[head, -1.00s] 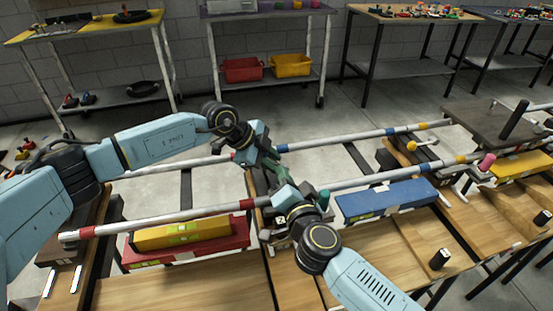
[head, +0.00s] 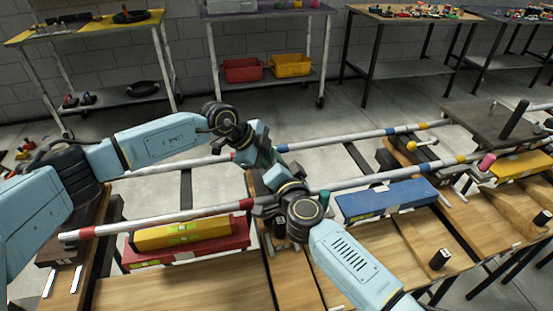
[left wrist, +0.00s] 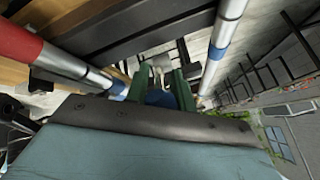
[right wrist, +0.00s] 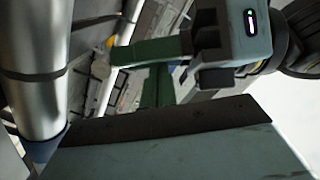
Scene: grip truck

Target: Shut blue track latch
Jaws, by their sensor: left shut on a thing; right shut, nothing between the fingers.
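The near rail (head: 400,171) and far rail (head: 330,141) carry red, blue and yellow bands. My left gripper (head: 262,158) is between the rails near the blue bands, its tips largely hidden by my right arm. In the left wrist view, its green fingers (left wrist: 160,78) are around a small blue piece (left wrist: 158,98), apparently the blue track latch. Its shape is mostly hidden. My right gripper (head: 272,180) reaches over the near rail close to my left one. Its green fingers (right wrist: 153,62) are shut and empty beside the left gripper's housing in the right wrist view.
A blue box (head: 385,201) lies right of my right gripper below the near rail. Yellow (head: 180,234) and red (head: 215,248) boxes lie to the left. Yellow (head: 412,146) and pink (head: 487,161) knobs stand at the right. The two grippers are crowded together.

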